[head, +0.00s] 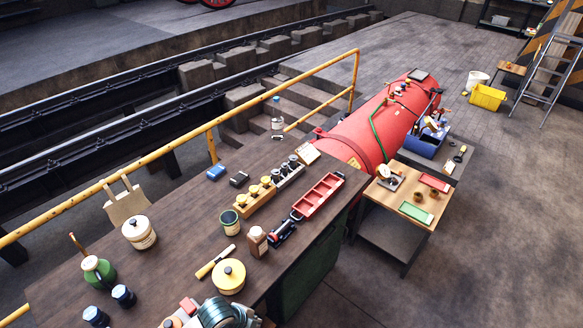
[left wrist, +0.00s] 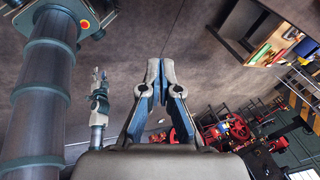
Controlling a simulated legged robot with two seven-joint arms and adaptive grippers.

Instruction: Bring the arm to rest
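My left gripper (left wrist: 160,75) shows in the left wrist view. Its two fingertips are together with nothing seen between them, over bare grey floor. What looks like my other gripper (left wrist: 100,76) is small at the left of that view, beside my own column; its fingers are too small to read. Neither gripper shows in the head view, so both are clear of the dark workbench (head: 180,205) there.
The workbench carries jars, bottles, a red tray (head: 318,196) and a yellow-lidded tin (head: 229,276). A yellow handrail (head: 190,137) runs behind it. A red boiler (head: 365,128), a small wooden table (head: 400,207) and a yellow crate (head: 487,97) stand beyond. Floor at right is free.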

